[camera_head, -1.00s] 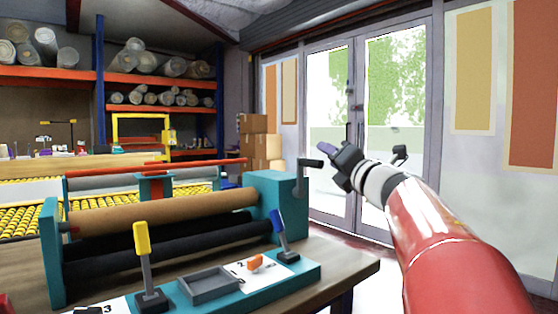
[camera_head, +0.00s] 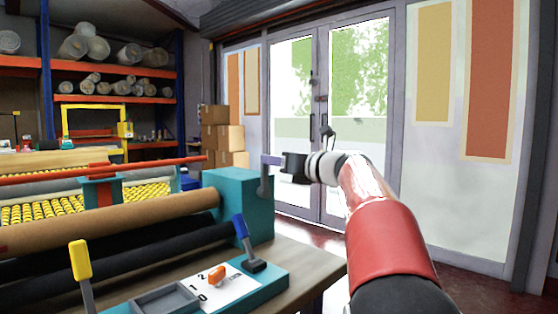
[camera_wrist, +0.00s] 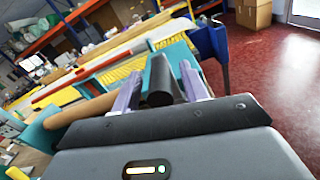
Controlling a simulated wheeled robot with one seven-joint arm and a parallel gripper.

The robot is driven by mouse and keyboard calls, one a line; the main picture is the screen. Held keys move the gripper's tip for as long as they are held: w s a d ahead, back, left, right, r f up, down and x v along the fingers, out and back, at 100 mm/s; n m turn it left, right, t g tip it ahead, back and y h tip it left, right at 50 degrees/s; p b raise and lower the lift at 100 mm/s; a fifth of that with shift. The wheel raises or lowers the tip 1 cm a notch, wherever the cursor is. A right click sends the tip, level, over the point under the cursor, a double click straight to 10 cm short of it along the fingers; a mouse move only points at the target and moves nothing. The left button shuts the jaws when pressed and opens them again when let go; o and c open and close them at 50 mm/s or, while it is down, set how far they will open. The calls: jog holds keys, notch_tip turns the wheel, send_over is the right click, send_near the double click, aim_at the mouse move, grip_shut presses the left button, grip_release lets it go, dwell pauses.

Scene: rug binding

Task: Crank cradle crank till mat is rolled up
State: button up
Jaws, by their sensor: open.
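The cradle, with a teal end housing (camera_head: 240,200), stands on the bench at left. A brown roll (camera_head: 110,222) lies along it above a black roll (camera_head: 120,258). The grey crank (camera_head: 264,182) is on the housing's right side, its handle pointing right toward my gripper. My gripper (camera_head: 277,163) is level with the handle, reaching in from the right. In the wrist view, the dark cylindrical crank handle (camera_wrist: 160,82) shows between my two open lilac fingers (camera_wrist: 161,88). I cannot tell whether they touch it.
A blue lever (camera_head: 240,228), a yellow lever (camera_head: 80,260), a grey tray (camera_head: 165,300) and an orange knob (camera_head: 217,275) are at the cradle's front. Cardboard boxes (camera_head: 222,140) stand behind. Floor right of the bench looks clear.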

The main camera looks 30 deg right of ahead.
grip_shut()
dwell(0.3)
jog(key=shift+d, duration=0.15)
